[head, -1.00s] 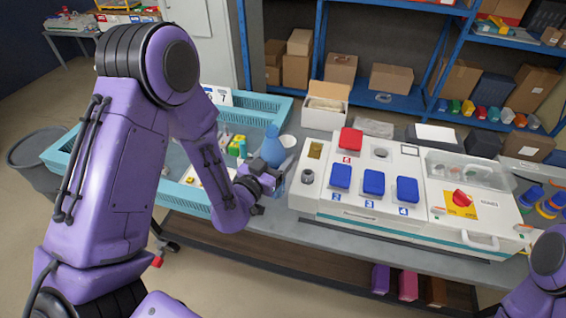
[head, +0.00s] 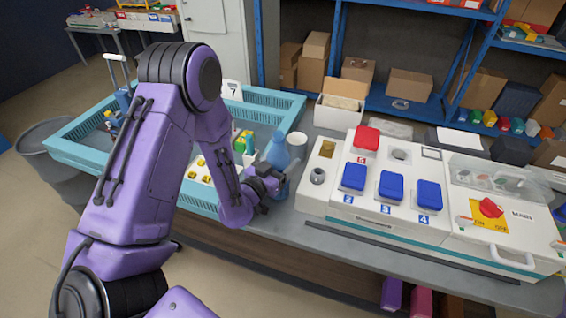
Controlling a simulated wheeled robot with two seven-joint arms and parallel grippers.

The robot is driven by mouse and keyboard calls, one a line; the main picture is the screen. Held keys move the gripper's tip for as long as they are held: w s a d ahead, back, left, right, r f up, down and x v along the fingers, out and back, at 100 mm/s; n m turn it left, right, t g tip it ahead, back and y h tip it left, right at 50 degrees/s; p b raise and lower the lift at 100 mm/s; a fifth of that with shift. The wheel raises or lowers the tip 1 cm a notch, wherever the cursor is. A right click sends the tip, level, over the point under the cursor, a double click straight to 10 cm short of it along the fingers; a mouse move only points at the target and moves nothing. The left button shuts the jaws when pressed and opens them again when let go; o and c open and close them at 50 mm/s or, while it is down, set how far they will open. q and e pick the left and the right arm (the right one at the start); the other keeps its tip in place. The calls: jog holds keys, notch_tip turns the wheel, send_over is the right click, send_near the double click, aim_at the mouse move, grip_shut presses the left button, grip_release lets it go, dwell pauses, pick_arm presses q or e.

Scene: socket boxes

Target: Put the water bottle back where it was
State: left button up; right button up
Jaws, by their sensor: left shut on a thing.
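The blue water bottle (head: 277,150) stands upright at the table's edge area, between the teal crate and the white socket box. My left gripper (head: 272,184) is at the bottle's lower part and is shut on it. The gripper and wrist hide part of the bottle, so I cannot tell whether its base touches the table. My right gripper is not in view.
A white cup (head: 297,140) stands just behind the bottle. The teal crate (head: 80,166) with small items is to the left. The white socket box (head: 335,211) with blue and red covers is to the right.

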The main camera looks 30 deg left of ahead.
pick_arm(q)
jog(key=shift+f, duration=0.2)
jog(key=o, duration=1.3)
jog(key=shift+w, duration=0.15)
jog(key=shift+r, duration=0.1)
jog(key=shift+s+r, duration=0.1)
jog(key=shift+s, duration=0.1)
jog(key=s+p, duration=0.1)
jog(key=s, duration=1)
jog(key=shift+s+a, duration=0.15)
jog(key=shift+s, duration=0.25)
